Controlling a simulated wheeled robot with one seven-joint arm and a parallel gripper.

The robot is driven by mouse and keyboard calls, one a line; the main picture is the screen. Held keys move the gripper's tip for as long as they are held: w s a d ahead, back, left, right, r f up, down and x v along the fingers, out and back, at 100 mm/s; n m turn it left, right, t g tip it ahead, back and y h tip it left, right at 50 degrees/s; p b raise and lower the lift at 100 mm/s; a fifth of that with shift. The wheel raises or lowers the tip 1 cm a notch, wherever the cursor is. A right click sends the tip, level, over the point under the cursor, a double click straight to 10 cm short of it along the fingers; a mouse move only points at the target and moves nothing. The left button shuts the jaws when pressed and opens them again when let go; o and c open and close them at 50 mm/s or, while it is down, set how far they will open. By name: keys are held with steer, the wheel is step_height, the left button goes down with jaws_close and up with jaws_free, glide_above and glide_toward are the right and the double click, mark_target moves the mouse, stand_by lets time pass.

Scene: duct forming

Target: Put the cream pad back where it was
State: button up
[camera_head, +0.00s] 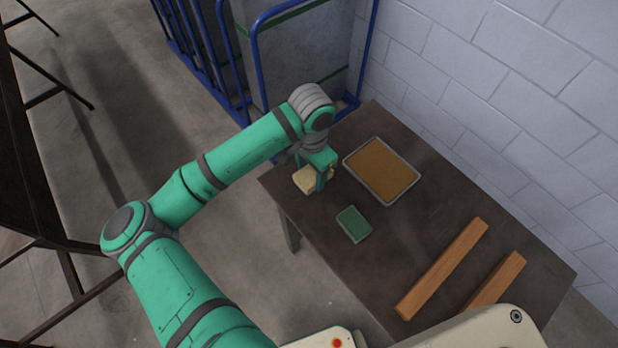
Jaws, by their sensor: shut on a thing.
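The cream pad (308,181) is in my gripper (318,180), near the left back edge of the dark table (415,235). My gripper is shut on it and hides part of it. I cannot tell whether the pad touches the table or is held just above it. A green pad (354,224) lies flat on the table, below and to the right of my gripper in the picture.
A shallow tray (408,199) with a brown-orange inside (382,168) lies right of my gripper. Two wooden bars (443,268) (497,283) lie at the table's near right. A block wall (500,100) runs behind, and a blue-framed cart (256,60) stands beyond the table.

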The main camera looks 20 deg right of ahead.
mark_target(312, 178)
steer(key=shift+w+d+f, duration=0.25)
steer(key=shift+f, duration=1.85)
steer(key=shift+f, duration=0.1)
steer(key=o, duration=1.2)
step_height(312, 178, up, 12)
steer(key=shift+r, duration=0.15)
steer(key=shift+d, duration=0.1)
steer(key=shift+w, duration=0.1)
